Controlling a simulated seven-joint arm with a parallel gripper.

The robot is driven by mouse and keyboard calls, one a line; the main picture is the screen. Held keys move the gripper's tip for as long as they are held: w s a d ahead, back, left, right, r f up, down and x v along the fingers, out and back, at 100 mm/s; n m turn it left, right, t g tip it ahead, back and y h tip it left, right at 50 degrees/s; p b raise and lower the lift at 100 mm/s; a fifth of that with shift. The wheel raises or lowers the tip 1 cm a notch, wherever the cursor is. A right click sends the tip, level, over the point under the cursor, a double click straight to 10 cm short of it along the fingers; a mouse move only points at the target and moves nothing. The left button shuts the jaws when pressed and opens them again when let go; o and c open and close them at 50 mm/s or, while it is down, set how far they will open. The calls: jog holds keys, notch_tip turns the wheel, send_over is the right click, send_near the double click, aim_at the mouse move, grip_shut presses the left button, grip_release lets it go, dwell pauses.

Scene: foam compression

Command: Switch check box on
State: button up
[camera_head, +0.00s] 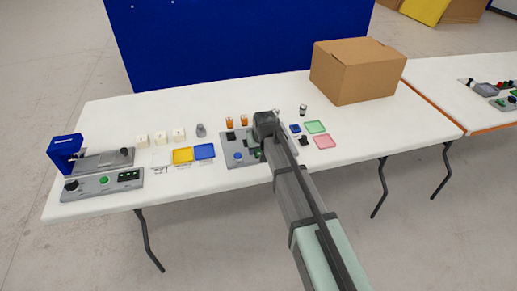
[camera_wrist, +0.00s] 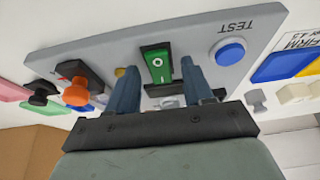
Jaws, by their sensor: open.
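The check box (camera_head: 234,145) is a grey panel on the white table, partly hidden behind my arm in the head view. In the wrist view its grey face (camera_wrist: 100,50) carries a green rocker switch (camera_wrist: 158,65) marked O and I, and a round blue button (camera_wrist: 230,52) beside the word TEST, seen upside down. My gripper (camera_wrist: 157,68) is open, with one finger on each side of the green switch as seen from the wrist. It holds nothing. Contact with the switch cannot be told. In the head view my gripper (camera_head: 265,126) is over the panel.
A blue-headed machine (camera_head: 66,152) with a control panel (camera_head: 103,184) stands at the left. Green (camera_head: 315,127) and pink (camera_head: 325,142) trays and a cardboard box (camera_head: 357,72) are at the right.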

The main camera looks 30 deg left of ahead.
aim_at(258, 152)
jog(key=shift+c, duration=0.4)
grip_shut()
jog(key=shift+w+a+r+g+h, duration=0.1)
jog(key=shift+w+a+g+h, duration=0.25)
jog(key=shift+g+h, duration=0.95)
jog(key=shift+o, duration=0.4)
grip_release()
jog(key=shift+r, duration=0.1)
notch_tip(258, 152, up, 14)
jog(key=shift+s+d+f, duration=0.2)
jog(key=shift+s+d, duration=0.1)
jog(key=shift+s, duration=0.05)
